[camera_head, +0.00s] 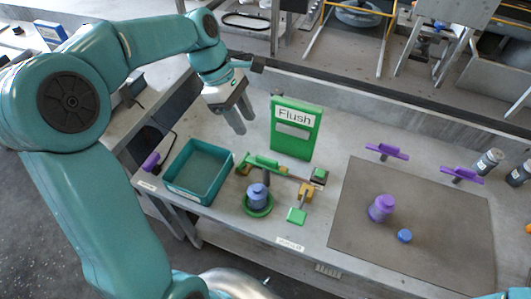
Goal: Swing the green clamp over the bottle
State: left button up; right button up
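A blue bottle (258,196) stands upright in a round green holder (259,211) on the bench. Just behind it is the green clamp (267,161), a bar running to a green block (319,176) at its right. The bar lies behind the bottle, not over its top. A green lever plate (297,215) with a yellow bracket (306,191) is right of the bottle. My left gripper (244,125) points down above and behind the clamp, apart from it. Its two fingers look parted, with nothing between them. My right gripper is out of view.
A green "Flush" sign (295,130) stands behind the clamp. A teal bin (169,183) is at the left. A brown mat (345,235) at the right holds a purple bottle (381,208) and a blue cap (404,236). Purple handles (387,151) stand at the mat's back.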

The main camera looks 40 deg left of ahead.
aim_at(266, 158)
pick_arm(q)
jog(key=x, duration=1.3)
jog(key=shift+w+d+f, duration=0.15)
jog(key=shift+w+f, duration=0.15)
jog(key=shift+f, duration=0.05)
jog(key=shift+s+r, duration=0.1)
jog(key=shift+s, duration=0.15)
jog(key=shift+w, duration=0.2)
jog(key=c, duration=0.6)
grip_shut()
